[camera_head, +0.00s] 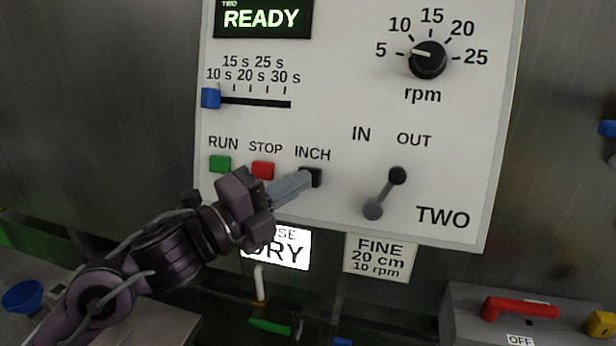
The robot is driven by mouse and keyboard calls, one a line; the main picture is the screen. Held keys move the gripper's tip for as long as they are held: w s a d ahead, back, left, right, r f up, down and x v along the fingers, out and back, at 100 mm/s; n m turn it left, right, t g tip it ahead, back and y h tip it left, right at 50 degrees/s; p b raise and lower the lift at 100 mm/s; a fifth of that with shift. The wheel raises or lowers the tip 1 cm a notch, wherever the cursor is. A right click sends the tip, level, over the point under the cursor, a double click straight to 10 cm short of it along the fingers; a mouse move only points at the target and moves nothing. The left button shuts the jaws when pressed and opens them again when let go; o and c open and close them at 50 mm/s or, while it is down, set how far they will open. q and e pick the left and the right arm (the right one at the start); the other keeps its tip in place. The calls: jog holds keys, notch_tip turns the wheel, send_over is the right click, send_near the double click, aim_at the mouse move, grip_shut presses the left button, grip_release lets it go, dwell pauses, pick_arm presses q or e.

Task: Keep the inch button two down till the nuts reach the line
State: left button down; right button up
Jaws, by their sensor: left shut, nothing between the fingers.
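The control panel marked TWO (455,140) fills the upper middle of the view, with a small screen (262,18) reading READY. The black INCH button (316,177) sits under its label, right of the red STOP button (263,170) and the green RUN button (220,163). My left gripper (304,182) is shut and empty, its fingertips at the INCH button and partly covering it. I cannot tell whether the button is pressed in. No nuts or line show in this view. My right gripper is not in view.
The IN/OUT lever (385,193), rpm knob (428,58) and blue slider (210,97) are on the same panel. A FINE card (377,258) hangs below it. A grey box (470,310) with a red handle (520,308) stands lower right. A blue funnel-like bowl (22,296) is lower left.

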pick_arm(q)
jog(key=shift+w, duration=0.1)
jog(key=shift+w+d+f, duration=0.15)
jog(key=shift+w, duration=0.15)
jog(key=shift+w+d+f+b, duration=0.1)
jog(key=shift+w+f+b, duration=0.1)
jog(key=shift+w+b, duration=0.25)
dwell(0.9)
jog(key=shift+s+r, duration=0.1)
jog(key=shift+s, duration=0.1)
dwell(1.6)
jog(key=shift+s+a+r, duration=0.25)
jog(key=shift+s, duration=0.4)
jog(key=shift+s+a+r+p, duration=0.1)
jog(key=shift+s+a+r, duration=0.2)
jog(key=shift+s, duration=0.45)
jog(key=shift+s+a+r+p, duration=0.1)
jog(key=shift+s+a+r, duration=0.15)
jog(key=shift+s, duration=0.45)
jog(key=shift+s+a+r+p, duration=0.1)
jog(key=shift+s+a+r, duration=0.15)
jog(key=shift+s, duration=0.5)
jog(key=shift+d, duration=0.1)
